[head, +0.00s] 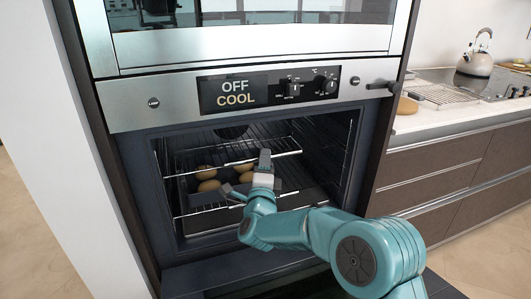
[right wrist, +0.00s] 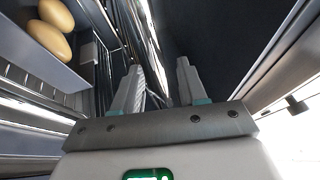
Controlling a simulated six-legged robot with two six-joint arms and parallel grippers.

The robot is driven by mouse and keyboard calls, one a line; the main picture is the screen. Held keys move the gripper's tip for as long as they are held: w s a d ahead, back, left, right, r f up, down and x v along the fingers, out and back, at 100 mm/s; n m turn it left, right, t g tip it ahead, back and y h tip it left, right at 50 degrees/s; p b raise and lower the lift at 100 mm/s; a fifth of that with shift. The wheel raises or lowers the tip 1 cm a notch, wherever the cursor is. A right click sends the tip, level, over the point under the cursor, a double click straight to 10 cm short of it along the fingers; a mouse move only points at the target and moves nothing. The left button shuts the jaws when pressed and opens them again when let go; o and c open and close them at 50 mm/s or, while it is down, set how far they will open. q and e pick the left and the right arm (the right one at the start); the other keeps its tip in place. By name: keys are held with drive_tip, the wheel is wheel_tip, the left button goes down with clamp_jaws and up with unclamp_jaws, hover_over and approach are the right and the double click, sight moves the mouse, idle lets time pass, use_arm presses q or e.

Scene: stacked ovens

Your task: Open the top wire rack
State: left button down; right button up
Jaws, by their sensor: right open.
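The lower oven (head: 135,190) stands open. Its top wire rack (head: 285,154) is inside, with its bright front bar running across the upper part of the cavity. My right gripper (head: 247,176) is at the mouth of the oven, by the front bars. One finger overlaps the top rack's front bar in the head view. In the right wrist view the two fingers (right wrist: 159,82) are apart, with shiny bars just beyond and beside the left finger. My left gripper is not in view.
A lower rack bar (head: 190,214) runs below. Potatoes (head: 208,186) lie in a tray inside, also seen in the right wrist view (right wrist: 48,38). The oven door (head: 230,272) is lowered in front. A counter with a kettle (head: 475,62) is at the right.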

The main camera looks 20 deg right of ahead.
drive_tip(key=x, duration=0.4)
drive_tip(key=shift+w+d, duration=0.1)
drive_tip(key=shift+w, duration=0.15)
clamp_jaws()
